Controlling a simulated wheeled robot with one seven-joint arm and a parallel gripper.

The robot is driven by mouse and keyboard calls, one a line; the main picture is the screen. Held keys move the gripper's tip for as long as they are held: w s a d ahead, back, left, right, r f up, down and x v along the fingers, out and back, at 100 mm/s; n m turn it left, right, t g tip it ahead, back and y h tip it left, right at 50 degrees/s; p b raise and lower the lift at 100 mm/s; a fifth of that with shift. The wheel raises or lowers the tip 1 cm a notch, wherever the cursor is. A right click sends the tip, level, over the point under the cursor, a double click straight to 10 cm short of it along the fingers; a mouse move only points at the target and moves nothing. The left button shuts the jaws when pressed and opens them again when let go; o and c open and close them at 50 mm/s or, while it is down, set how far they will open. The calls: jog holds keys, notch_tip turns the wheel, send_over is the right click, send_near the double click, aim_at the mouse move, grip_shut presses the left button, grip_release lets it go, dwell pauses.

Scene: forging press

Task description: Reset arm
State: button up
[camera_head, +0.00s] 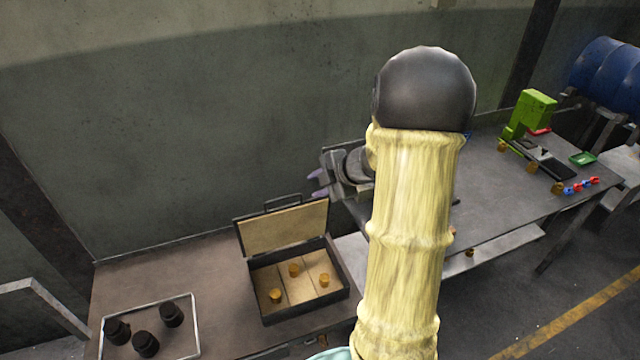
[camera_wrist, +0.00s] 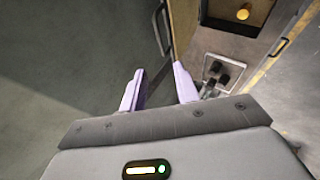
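My gripper (camera_head: 317,184) is raised beside the wall in the head view, above and behind the open case. Its two purple fingers show in the wrist view (camera_wrist: 158,72), apart, with nothing between them. My padded yellow arm stands upright in the middle of the head view and hides part of the right table. The black case (camera_head: 303,313) stands with its lid up on the left table. It holds three brass pieces, one in each compartment. The case (camera_wrist: 226,46) also shows at the top of the wrist view with one brass piece (camera_wrist: 243,14) visible.
A metal-rimmed tray (camera_head: 197,325) with three black knobbed parts (camera_head: 146,344) lies on the left table. The right table (camera_head: 485,215) carries a green press (camera_head: 527,112), brass pieces, a small green tray (camera_head: 582,158) and red and blue parts (camera_head: 580,186). A blue drum (camera_head: 605,70) stands beyond.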

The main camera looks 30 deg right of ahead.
jog(key=shift+s, duration=0.1)
jog(key=s+a+f+m+g+h+b, duration=0.2)
jog(key=s+a+f+m+b, duration=0.2)
jog(key=s+a+m, duration=0.3)
jog(key=s+a+f+m+g+h+b, duration=0.2)
jog(key=s+a+f+m, duration=0.3)
jog(key=s+a+m, duration=0.3)
jog(key=s+m+g+b, duration=0.1)
jog(key=s+m, duration=0.2)
jog(key=shift+a+g+b, duration=0.3)
jog(key=shift+b, duration=0.05)
dwell(1.9)
